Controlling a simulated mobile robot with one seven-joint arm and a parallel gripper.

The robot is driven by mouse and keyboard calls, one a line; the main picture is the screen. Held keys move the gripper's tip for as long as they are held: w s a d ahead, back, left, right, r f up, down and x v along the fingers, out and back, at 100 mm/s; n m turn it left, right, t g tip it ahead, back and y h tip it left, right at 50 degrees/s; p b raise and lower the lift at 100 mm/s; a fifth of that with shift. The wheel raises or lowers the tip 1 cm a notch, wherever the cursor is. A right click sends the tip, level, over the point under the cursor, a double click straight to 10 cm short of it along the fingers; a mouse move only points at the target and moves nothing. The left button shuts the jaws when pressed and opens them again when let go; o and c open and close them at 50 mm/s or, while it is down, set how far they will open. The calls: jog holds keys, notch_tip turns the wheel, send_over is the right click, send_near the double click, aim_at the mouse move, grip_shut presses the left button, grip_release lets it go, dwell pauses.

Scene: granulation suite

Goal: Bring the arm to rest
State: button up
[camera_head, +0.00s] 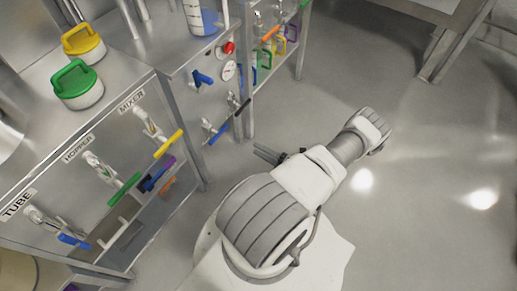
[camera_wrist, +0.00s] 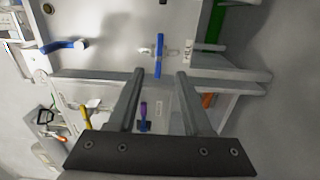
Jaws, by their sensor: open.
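My gripper (camera_head: 268,154) extends left from my white and grey arm, over open floor in front of the metal benches. In the wrist view my gripper (camera_wrist: 160,76) is open, with its two grey fingers apart and nothing held between them. A blue valve handle (camera_wrist: 159,55) shows just beyond the fingertips; I cannot tell how far off it is. My arm is folded, with its elbow out to the right in the head view.
A bench panel (camera_head: 110,135) labelled TUBE, HOPPER and MIXER carries valves with blue, green and yellow handles. A green-handled lid (camera_head: 77,84) and a yellow-handled lid (camera_head: 83,44) sit on top. A red knob (camera_head: 229,48) and gauge are behind. Floor (camera_head: 430,190) at right is clear.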

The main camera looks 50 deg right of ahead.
dwell(0.3)
jog(key=w+a+r+n+g+y, duration=0.3)
jog(key=w+r+n+g+y, duration=0.2)
jog(key=r+n, duration=0.4)
jog(key=w+a+r+n+g+y, duration=0.2)
jog(key=w+r+n+g+y, duration=0.25)
jog(key=r+n, duration=0.45)
jog(key=w+a+r+n+g+h, duration=0.2)
jog(key=a+r+n+g, duration=0.2)
jog(key=a+r+n, duration=0.5)
jog(key=w+a+r+n+g+h, duration=0.1)
jog(key=a+r+n+g+h, duration=0.25)
jog(key=a+r+n, duration=0.45)
jog(key=s+a+r+n+t+h, duration=0.1)
jog(key=s+a+r+n+h, duration=0.1)
jog(key=a+r+n, duration=0.35)
jog(key=s+a+r+n+t+h, duration=0.1)
jog(key=s+a+r+n+h, duration=0.15)
jog(key=r+n, duration=0.6)
jog(key=s+a+r+n+t, duration=0.1)
jog(key=s+r+n+t, duration=0.25)
jog(key=s, duration=0.55)
notch_tip(320, 180, up, 24)
jog(key=p, duration=2.5)
jog(key=shift+r+n+g+h, duration=0.15)
jog(key=shift+n+g+h, duration=0.2)
jog(key=shift+g, duration=0.1)
